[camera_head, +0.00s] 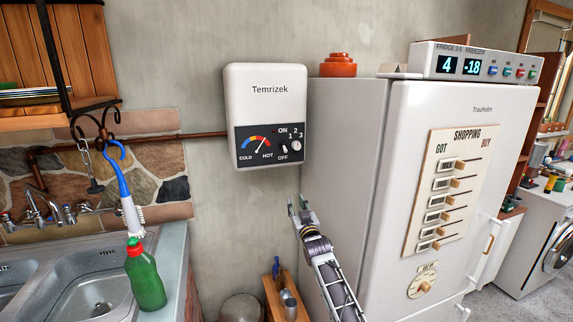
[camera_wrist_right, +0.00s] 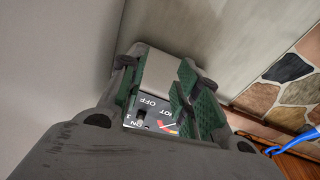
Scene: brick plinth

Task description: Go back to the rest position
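My right gripper (camera_head: 298,204) is below and to the right of the white Temrizek heater (camera_head: 262,107), in front of the grey wall and the fridge's left side. Its two fingertips stand apart. In the right wrist view the gripper (camera_wrist_right: 165,92) has green pads on both fingers and nothing held between them. The heater's dark panel (camera_wrist_right: 150,113) shows in the gap, farther off. In the head view its dial needle points up and right, and a knob sits by the ON, OFF, 1, 2, 3 marks. My left gripper is in neither view.
The white fridge (camera_head: 350,145) stands right of my arm, with a shopping board (camera_head: 449,190) on its door. A sink (camera_head: 95,295) with a green bottle (camera_head: 145,278) and a blue-handled brush (camera_head: 127,200) is at left. A small wooden shelf (camera_head: 270,300) stands low between them.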

